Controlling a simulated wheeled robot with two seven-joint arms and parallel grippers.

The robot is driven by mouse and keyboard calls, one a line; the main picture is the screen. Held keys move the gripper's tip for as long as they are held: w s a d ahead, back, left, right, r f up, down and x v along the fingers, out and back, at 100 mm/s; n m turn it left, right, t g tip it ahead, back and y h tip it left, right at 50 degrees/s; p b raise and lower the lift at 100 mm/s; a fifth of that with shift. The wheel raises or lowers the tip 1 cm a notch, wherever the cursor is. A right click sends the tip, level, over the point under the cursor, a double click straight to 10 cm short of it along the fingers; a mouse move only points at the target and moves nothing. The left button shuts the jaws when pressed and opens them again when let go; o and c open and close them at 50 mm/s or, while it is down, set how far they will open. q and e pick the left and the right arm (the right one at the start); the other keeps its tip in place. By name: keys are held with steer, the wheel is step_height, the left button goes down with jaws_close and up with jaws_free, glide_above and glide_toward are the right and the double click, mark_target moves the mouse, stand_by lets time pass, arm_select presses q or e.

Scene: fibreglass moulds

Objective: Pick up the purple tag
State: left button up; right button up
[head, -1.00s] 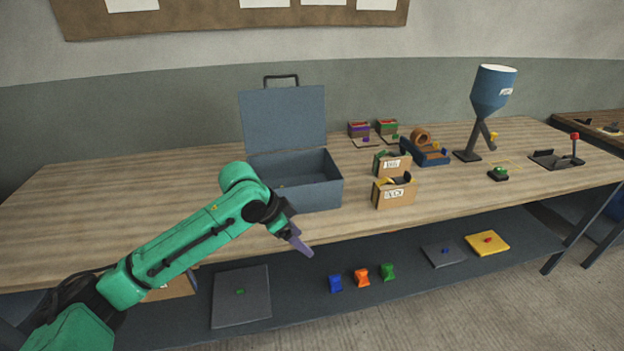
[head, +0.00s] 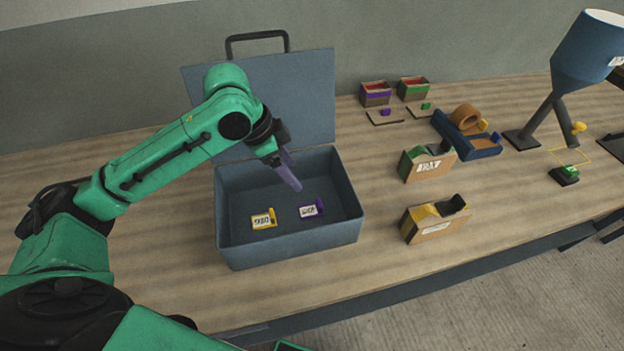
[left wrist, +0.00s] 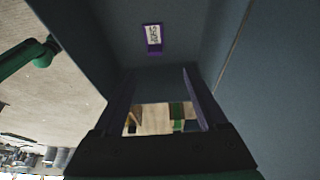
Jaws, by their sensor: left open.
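The purple tag (head: 311,209) has a white label with dark lettering and lies flat on the floor of the open blue-grey toolbox (head: 290,247), to the right of a yellow tag (head: 263,219). My left gripper (head: 293,184), with purple fingers, is open and empty. In the head view it is just above and left of the purple tag, over the box. In the left wrist view the purple tag (left wrist: 153,38) shows beyond the spread fingertips (left wrist: 157,74), apart from them.
The toolbox lid (head: 305,95) stands raised behind, with a black handle. The bench is clear in front of the box.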

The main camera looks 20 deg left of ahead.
arm_select(q)
glide_toward(317, 204)
steer(key=d, duration=0.1)
steer(key=x, duration=0.2)
steer(key=p+x, duration=0.1)
steer(key=x, duration=0.2)
steer(key=p+x, duration=0.1)
steer(key=x, duration=0.1)
steer(key=shift+a+f, duration=0.2)
steer(key=shift+f, duration=0.3)
steer(key=shift+d+f, duration=0.1)
steer(key=shift+f, duration=0.2)
jaws_close()
arm_select(e)
steer(key=shift+s+d+r, duration=0.25)
steer(key=shift+s+r, duration=0.7)
steer(key=shift+r, duration=0.15)
arm_select(q)
steer(key=shift+w+r, duration=0.1)
steer(key=shift+r, duration=0.05)
